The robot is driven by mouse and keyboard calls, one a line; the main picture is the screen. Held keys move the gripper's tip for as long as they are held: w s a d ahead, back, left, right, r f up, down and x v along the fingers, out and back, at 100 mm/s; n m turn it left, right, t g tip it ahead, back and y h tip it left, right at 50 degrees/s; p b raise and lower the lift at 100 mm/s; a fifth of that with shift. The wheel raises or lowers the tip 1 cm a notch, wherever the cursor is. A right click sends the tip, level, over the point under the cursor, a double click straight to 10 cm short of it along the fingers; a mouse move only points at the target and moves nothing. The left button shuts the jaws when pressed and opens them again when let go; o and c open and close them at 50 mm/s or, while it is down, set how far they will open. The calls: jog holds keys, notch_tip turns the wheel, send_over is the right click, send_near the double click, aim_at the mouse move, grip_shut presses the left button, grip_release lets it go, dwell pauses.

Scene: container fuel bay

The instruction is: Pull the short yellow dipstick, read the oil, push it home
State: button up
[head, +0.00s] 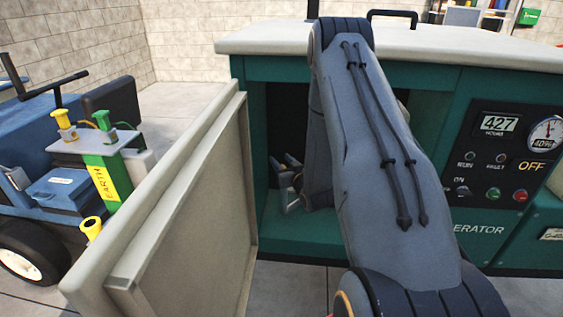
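The short yellow dipstick does not show; my arm and the open door cover much of the generator's inside. My gripper (289,182) is partly in view inside the dark door opening of the green generator (249,72), at its left side. Its ends are small and shadowed, so I cannot tell whether it is open or shut or whether it touches anything.
The grey door (180,200) stands open to the left of the opening. A panel (505,160) reads 427, with OFF lit. At left are a blue cart (60,185), a green-yellow EARTH post (107,178) and yellow-topped fittings (63,120). Open floor lies behind.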

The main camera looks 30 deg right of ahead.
jog(key=s+b, duration=0.1)
jog(key=s, duration=0.6)
jog(key=shift+s+a+r, duration=0.25)
jog(key=shift+s+r, duration=0.15)
dwell(0.3)
